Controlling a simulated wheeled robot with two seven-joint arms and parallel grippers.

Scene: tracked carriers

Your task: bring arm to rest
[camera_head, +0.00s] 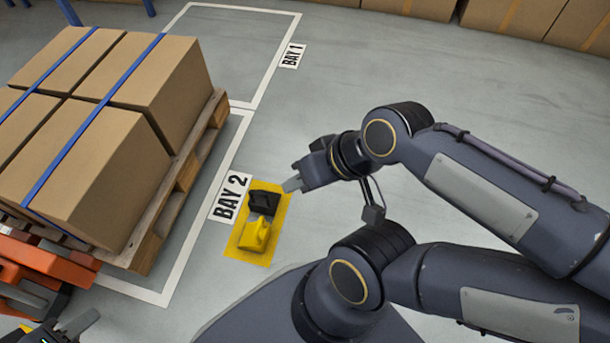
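My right arm comes in from the right and bends back over the floor. Its gripper (292,186) hangs above the floor just right of a yellow floor patch (245,257); its fingers are seen edge-on, so I cannot tell whether they are apart. I see nothing held in it. My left gripper (62,331) is cut off at the bottom left corner, beside the orange jack; only a dark finger and a small green light show clearly.
A black object (264,201) and a yellow object (256,234) stand on the yellow patch beside the BAY 2 sign (230,197). Strapped cartons (97,172) stand on a wooden pallet (185,178), with an orange pallet jack (45,257) at left.

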